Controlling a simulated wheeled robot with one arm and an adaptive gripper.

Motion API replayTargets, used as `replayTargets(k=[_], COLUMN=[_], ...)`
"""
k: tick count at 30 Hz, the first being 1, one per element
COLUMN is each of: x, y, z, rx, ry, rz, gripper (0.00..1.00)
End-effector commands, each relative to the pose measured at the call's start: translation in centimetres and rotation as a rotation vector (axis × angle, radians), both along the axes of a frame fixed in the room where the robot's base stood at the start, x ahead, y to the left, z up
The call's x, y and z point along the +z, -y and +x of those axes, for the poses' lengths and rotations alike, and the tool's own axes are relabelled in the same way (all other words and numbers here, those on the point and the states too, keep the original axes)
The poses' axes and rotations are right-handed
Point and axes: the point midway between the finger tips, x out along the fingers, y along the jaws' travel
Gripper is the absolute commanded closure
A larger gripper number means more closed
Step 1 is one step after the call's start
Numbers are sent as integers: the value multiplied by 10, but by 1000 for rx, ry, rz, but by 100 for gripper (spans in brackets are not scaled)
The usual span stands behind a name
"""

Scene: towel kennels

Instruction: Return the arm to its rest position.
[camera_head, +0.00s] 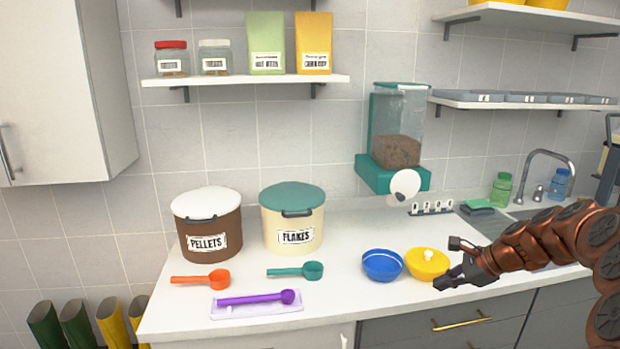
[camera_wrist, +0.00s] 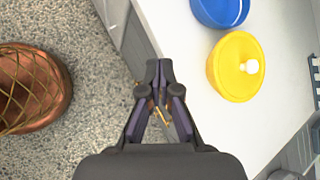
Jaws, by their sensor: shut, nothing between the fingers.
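My arm reaches in from the right in the head view. The blue bowl (camera_head: 382,266) stands left of the yellow one.
The white counter (camera_head: 350,300) holds a brown pellets bin (camera_head: 207,222), a cream flakes bin (camera_head: 293,220), an orange scoop (camera_head: 201,279), a teal scoop (camera_head: 296,270) and a purple scoop (camera_head: 258,298) on a tray. A teal dispenser (camera_head: 392,180) hangs on the wall. A faucet (camera_head: 545,170) stands right.

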Motion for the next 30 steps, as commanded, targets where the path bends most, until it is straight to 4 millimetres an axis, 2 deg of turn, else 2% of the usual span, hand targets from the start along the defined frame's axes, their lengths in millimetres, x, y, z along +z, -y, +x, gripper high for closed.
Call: replayTargets(k=[1, 6, 12, 15, 21, 25, 30], x=[8, 22, 30, 32, 30, 27, 20], y=[-23, -82, -133, -151, -175, -180, -178], z=[-11, -54, -113, -145, -213, -257, -314], rx=[76, 321, 599, 733, 996, 1159, 1362], ry=[8, 34, 57, 69, 77, 75, 64], rz=[-30, -136, -258, -318, -430, -495, -572], gripper=[100, 100, 100, 100, 100, 100, 100])
